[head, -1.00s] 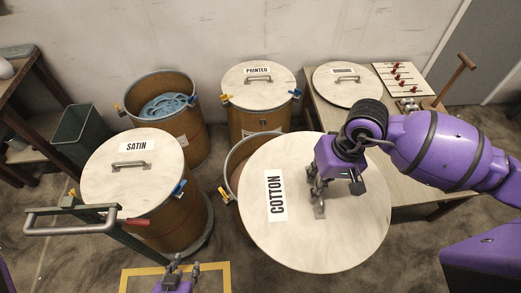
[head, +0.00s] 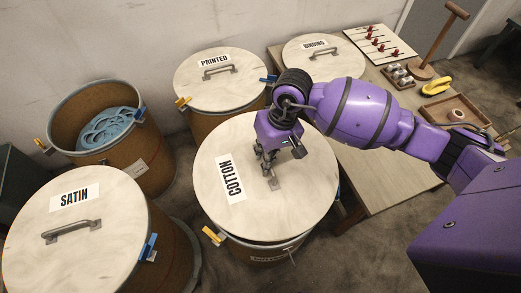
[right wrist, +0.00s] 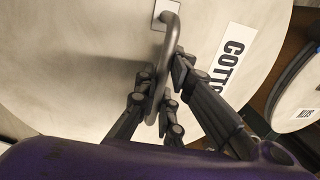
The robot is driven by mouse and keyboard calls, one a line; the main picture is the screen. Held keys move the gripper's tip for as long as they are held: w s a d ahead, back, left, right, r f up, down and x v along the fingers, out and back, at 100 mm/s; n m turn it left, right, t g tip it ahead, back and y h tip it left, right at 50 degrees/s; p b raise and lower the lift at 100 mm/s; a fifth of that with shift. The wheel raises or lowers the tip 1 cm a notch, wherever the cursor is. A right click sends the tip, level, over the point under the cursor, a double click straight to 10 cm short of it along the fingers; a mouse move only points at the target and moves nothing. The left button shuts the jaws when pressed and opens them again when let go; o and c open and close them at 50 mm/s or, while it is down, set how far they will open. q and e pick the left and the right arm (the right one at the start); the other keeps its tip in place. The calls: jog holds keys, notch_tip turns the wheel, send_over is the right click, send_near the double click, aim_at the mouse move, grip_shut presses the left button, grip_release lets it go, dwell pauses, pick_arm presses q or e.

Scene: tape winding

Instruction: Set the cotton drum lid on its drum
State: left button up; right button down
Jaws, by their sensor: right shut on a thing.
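The cotton lid (head: 265,210) is a round pale disc labelled COTTON, in the middle of the head view. It lies over the top of the brown cotton drum (head: 268,252) and hides its opening. The drum's front wall shows below the lid edge; I cannot tell whether the lid is fully seated. My right gripper (head: 268,165) is shut on the lid's metal handle. In the right wrist view the fingers (right wrist: 160,95) close around the handle (right wrist: 168,60), with the COTTON label (right wrist: 228,68) beside it. My left gripper is out of view.
The satin drum with its lid (head: 75,245) stands at left, an open drum with blue strip (head: 108,130) behind it. The printed lid (head: 220,80) is at the back. The table (head: 385,165) at right bears the binding lid (head: 322,58), a pegged board and a tray.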

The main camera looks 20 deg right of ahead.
jog(key=shift+w+f, duration=0.1)
jog(key=shift+w, duration=0.1)
jog(key=shift+s+f, duration=0.15)
jog(key=shift+f, duration=0.15)
jog(key=shift+a+f+b, duration=0.1)
jog(key=shift+f+b, duration=0.45)
jog(key=shift+f, duration=0.1)
pick_arm(q)
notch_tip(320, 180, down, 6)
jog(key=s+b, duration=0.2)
jog(key=b, duration=0.3)
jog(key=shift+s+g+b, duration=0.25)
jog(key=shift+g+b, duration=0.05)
jog(key=shift+b, duration=0.05)
pick_arm(e)
jog(key=d+x, duration=0.1)
jog(key=x, duration=0.6)
jog(key=shift+d+f, duration=0.3)
jog(key=shift+f, duration=0.15)
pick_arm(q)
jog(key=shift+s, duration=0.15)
pick_arm(e)
jog(key=c, duration=1.8)
grip_release()
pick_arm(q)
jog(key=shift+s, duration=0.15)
